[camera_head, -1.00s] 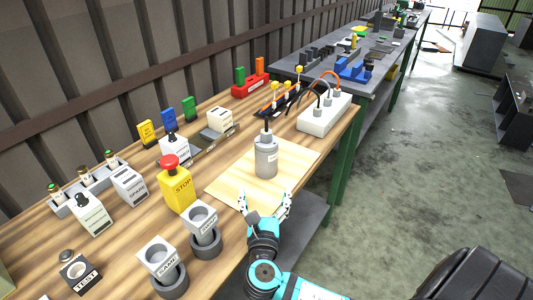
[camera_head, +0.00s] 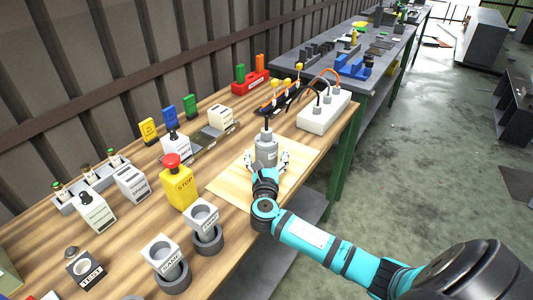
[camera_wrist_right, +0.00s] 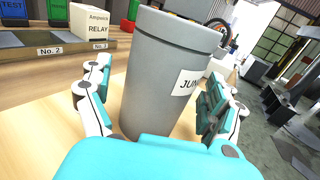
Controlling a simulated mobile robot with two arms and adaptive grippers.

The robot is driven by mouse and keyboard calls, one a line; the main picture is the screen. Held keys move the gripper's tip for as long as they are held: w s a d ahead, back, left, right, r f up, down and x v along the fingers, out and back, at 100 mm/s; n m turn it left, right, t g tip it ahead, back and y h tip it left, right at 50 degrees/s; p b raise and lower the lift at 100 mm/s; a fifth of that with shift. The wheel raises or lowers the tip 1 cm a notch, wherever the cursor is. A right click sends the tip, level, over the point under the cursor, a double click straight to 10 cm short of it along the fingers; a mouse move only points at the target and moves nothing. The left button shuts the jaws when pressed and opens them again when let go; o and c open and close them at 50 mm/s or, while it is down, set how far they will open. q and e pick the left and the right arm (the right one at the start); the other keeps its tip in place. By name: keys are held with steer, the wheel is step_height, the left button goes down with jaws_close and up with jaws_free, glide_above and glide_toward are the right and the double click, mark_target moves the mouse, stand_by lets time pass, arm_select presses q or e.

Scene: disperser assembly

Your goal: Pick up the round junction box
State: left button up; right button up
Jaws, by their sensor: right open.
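The round junction box (camera_head: 265,148) is a grey cylinder with a white label, standing upright on a light wooden board (camera_head: 232,188). It also shows large in the right wrist view (camera_wrist_right: 165,75), where its label is partly cut off by the right finger. My right gripper (camera_head: 266,162) is open, with one finger on each side of the box's lower body. In the right wrist view the gripper (camera_wrist_right: 160,105) shows a gap between the left finger and the box; whether the right finger touches cannot be told. My left gripper is not in view.
A yellow stop button box (camera_head: 179,187) and grey holders with labelled blocks (camera_head: 207,236) stand left of the board. A white power strip (camera_head: 324,112) with plugs and cables stands behind right. The table's front edge runs below my right arm.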

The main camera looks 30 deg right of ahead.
steer(key=shift+w+d, duration=0.1)
steer(key=shift+w, duration=0.05)
steer(key=shift+r, duration=0.1)
steer(key=c, duration=1.8)
